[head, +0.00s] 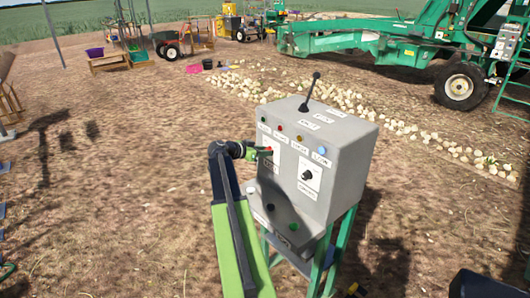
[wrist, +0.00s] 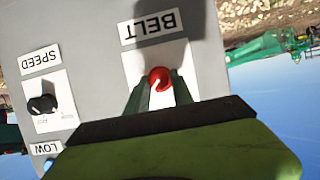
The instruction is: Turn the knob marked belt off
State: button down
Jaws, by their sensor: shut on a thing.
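The red belt knob (wrist: 159,78) sits on a white plate under a BELT label (wrist: 152,27) in the wrist view, which is upside down. A white pointer line shows on its face. My gripper (wrist: 160,88) is shut on this knob, with one green finger on each side. In the head view my gripper (head: 262,152) reaches the front face of the grey control box (head: 342,168) from the left. There the red knob (head: 269,149) is mostly hidden by the fingers.
A black SPEED knob (wrist: 42,104) is beside the belt knob; it also shows in the head view (head: 307,175). A black lever (head: 311,92) stands on top of the box. Several coloured buttons line the upper front. Onions (head: 330,96) lie behind, near a green machine (head: 400,42).

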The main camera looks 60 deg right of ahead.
jog(key=shift+w, duration=0.1)
jog(key=shift+w+f+n+g+b, duration=0.1)
jog(key=shift+f+n+g+b, duration=0.1)
jog(key=shift+n+g+b, duration=1.65)
jog(key=shift+w+f+n+g+b, duration=0.15)
jog(key=shift+n+g+b, duration=0.45)
jog(key=shift+n+b, duration=1.45)
jog(key=shift+w+f+n+g+b, duration=0.1)
jog(key=shift+f+n+g+b, duration=0.15)
jog(key=shift+n+g+b, duration=1.7)
jog(key=shift+d+r+n+t+h+p, duration=0.1)
jog(key=shift+n+t+h+p, duration=0.2)
jog(key=shift+n+t+p, duration=0.55)
jog(key=shift+g, duration=0.25)
jog(key=c, duration=1.1)
grip_release()
